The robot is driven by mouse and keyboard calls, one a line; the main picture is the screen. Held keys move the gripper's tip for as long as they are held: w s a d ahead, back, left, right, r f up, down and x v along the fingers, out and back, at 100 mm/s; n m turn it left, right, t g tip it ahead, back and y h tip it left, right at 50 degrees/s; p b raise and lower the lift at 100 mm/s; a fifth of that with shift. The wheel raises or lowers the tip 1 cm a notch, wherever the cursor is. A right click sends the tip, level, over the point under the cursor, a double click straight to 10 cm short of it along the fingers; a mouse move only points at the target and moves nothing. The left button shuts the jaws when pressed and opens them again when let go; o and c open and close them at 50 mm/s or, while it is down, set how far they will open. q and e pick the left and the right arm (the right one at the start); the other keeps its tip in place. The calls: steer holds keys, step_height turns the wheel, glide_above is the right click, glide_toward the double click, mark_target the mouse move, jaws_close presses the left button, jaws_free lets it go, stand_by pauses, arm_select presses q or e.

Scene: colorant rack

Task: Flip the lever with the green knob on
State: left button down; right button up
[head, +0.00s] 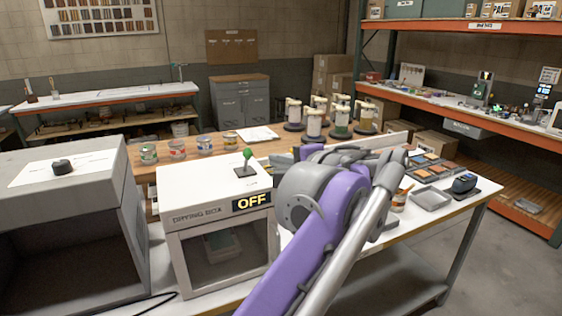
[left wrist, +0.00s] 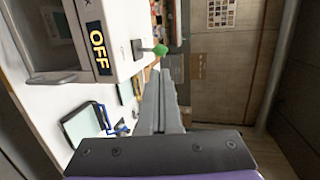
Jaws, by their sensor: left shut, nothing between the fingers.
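The green knob (head: 247,154) tops a short lever on a dark base plate, on top of the white drying box (head: 185,200). The box front carries a yellow-on-black OFF sign (head: 252,201). In the left wrist view the knob (left wrist: 160,50) lies just beyond the fingertips, with the lever stem running left to its plate (left wrist: 138,50). My left gripper (left wrist: 160,74) is shut and empty, its fingers pointing towards the knob; a small gap seems to separate them. In the head view my purple arm stands right of the box and mostly hides the gripper. My right gripper is not in view.
A grey-white open-fronted box with a black knob (head: 62,166) stands left of the drying box. Several paint cans (head: 177,148) and a rack of colorant canisters (head: 341,120) stand behind. A grey tray (head: 431,199) and a dark handheld device (head: 464,183) lie at right.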

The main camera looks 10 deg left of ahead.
mark_target(249, 154)
arm_select(q)
steer(key=x, duration=1)
steer(key=shift+f, duration=0.1)
